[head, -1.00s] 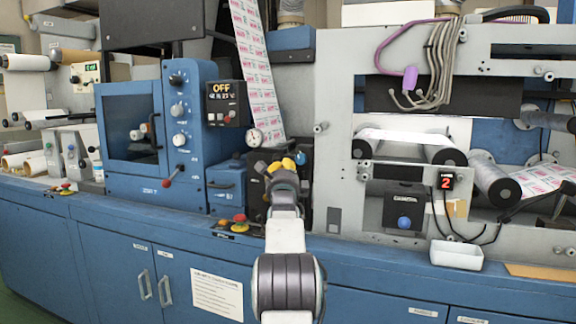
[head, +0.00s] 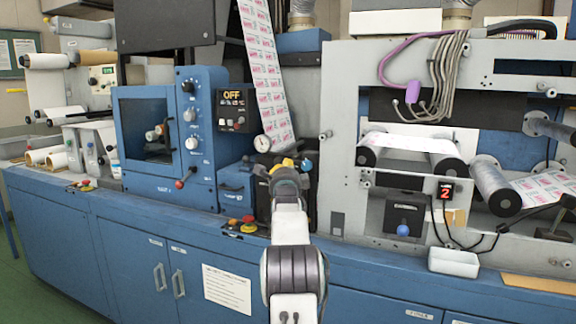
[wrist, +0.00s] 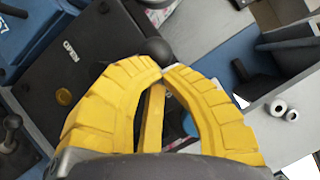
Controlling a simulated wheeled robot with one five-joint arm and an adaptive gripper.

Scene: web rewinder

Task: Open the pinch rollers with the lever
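My gripper (wrist: 163,72) has two ribbed yellow fingers, and their tips come together in the wrist view. A round black knob (wrist: 154,48) shows right at the fingertips. I cannot tell whether they touch it, and any shaft below it is hidden. A dark panel (wrist: 70,75) marked OPEN lies left of the fingers. A yellow strip (wrist: 153,118) shows between the fingers. In the head view my gripper (head: 286,163) is in front of the dark lever unit, right of the blue cabinet, and its fingers hide much of that spot.
A pressure gauge (head: 262,143) stands just left above my gripper. The blue control cabinet (head: 205,140) has an OFF display (head: 236,100). Red and yellow buttons (head: 243,224) sit on the front ledge.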

